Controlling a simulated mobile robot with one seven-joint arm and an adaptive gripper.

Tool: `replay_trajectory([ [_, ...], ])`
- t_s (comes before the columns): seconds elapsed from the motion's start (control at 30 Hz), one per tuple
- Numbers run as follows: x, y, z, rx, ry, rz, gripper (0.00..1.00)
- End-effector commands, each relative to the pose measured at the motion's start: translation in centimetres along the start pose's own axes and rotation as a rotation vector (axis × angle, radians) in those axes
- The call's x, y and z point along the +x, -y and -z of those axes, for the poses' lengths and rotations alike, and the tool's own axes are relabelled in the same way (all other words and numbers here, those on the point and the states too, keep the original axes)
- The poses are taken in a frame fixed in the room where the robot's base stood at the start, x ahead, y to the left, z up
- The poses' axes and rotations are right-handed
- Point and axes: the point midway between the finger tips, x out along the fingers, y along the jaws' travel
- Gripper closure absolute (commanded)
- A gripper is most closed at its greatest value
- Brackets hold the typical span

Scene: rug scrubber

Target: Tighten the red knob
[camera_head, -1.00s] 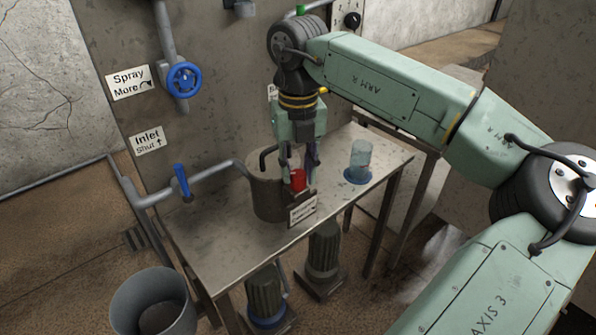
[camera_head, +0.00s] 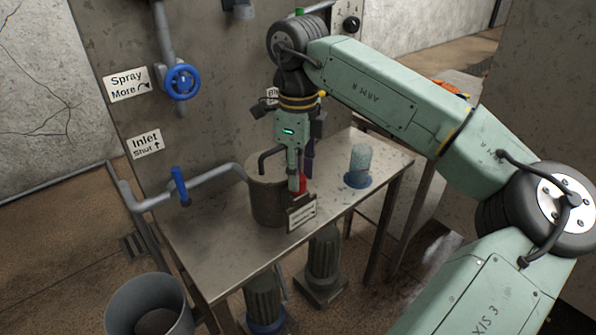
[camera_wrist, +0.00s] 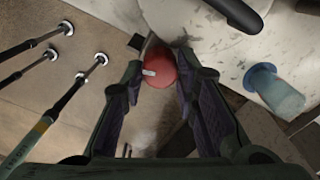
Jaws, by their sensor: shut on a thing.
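The red knob (camera_head: 302,183) is on the front side of a grey-brown metal pot (camera_head: 268,198) on the steel table. In the wrist view the round red knob (camera_wrist: 159,68), with a white mark on its left part, lies between the tips of my two fingers. My gripper (camera_wrist: 160,75) is shut on it. In the head view my gripper (camera_head: 299,180) points down at the knob, and its finger hides much of the knob. A small white sign (camera_head: 301,215) hangs just below the knob; its text is too small to read.
A glass jar (camera_head: 360,162) with a blue base stands right of the pot. A pipe with a blue lever (camera_head: 180,186) runs to the pot from the left. A blue valve wheel (camera_head: 181,82) is on the wall panel. A grey bucket (camera_head: 150,305) stands on the floor.

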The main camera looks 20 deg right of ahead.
Motion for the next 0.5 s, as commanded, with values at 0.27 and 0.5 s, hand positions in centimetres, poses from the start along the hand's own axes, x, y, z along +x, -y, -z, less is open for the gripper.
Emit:
replay_trajectory([
  [0.27, 0.01, 0.06, -0.03, -0.240, 0.001, 0.001, 1.00],
  [0.5, -0.01, 0.07, -0.02, -0.393, 0.001, 0.000, 1.00],
])
